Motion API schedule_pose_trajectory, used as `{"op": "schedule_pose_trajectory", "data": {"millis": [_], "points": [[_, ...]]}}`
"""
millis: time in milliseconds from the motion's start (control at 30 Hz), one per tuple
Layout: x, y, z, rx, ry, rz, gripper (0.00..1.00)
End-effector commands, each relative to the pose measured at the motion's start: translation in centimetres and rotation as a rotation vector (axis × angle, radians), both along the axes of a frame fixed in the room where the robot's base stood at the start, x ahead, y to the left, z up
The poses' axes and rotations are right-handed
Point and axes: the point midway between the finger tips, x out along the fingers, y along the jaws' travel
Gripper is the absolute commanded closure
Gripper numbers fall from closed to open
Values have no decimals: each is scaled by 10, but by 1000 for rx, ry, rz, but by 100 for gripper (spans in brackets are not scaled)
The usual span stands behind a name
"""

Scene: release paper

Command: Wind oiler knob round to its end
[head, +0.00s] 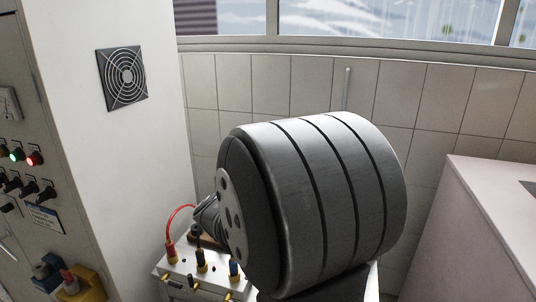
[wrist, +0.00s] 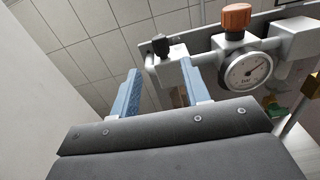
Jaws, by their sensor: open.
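In the wrist view, my gripper (wrist: 159,68) is open, its two blue fingers apart with nothing held between them. A small black knob (wrist: 161,47) shows just beyond the gap between the fingertips; I cannot tell whether a finger touches it. To its right, a larger orange-brown knob (wrist: 236,17) stands on a pale metal body (wrist: 283,33). A round white dial gauge (wrist: 247,70) is on the front of that body, below the orange-brown knob. Neither knob carries a readable label, so I cannot tell which is the oiler's. My gripper is not visible in the head view.
In the head view, a control cabinet (head: 24,130) with knobs and lamps stands at left. A small box (head: 182,283) with red, black and blue fittings is low in the middle. A pale block (head: 478,215) stands at right. Tiled wall (head: 300,85) closes the back.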

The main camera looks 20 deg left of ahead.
Motion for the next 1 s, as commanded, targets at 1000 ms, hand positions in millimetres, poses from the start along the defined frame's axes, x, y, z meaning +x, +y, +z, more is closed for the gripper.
{"op": "schedule_pose_trajectory", "data": {"millis": [1000], "points": [[108, -2, 0, 1, -1, -1, 69]]}}
